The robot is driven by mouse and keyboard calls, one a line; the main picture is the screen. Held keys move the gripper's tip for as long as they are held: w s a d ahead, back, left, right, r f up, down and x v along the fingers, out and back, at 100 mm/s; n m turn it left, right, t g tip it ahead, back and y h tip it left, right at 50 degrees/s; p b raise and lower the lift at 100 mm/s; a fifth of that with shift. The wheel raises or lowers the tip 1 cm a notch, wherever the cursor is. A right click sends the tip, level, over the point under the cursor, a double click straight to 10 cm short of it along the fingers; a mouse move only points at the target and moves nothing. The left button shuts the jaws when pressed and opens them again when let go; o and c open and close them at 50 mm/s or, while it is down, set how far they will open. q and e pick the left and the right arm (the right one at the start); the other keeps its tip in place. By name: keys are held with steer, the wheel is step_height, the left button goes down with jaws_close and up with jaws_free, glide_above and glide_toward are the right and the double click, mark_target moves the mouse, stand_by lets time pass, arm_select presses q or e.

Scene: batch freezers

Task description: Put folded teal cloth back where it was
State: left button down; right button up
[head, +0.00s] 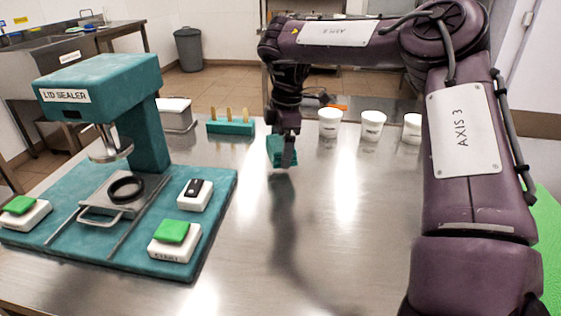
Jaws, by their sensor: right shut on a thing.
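The folded teal cloth (276,151) is a small teal block held above the steel table (330,225). My right gripper (287,158) is shut on it, pointing down, near the middle of the table's far part. The gripper covers part of the cloth. A shadow lies on the table below, so the cloth looks clear of the surface. My left gripper is not in the head view.
A teal lid sealer (100,85) with several buttons stands on the left. The table's middle and front are clear.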

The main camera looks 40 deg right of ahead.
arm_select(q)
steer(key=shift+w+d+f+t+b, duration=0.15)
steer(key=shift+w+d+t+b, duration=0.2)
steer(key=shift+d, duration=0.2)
arm_select(e)
steer(key=shift+f, duration=1.95)
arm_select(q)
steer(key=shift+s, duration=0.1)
arm_select(e)
steer(key=shift+f, duration=0.1)
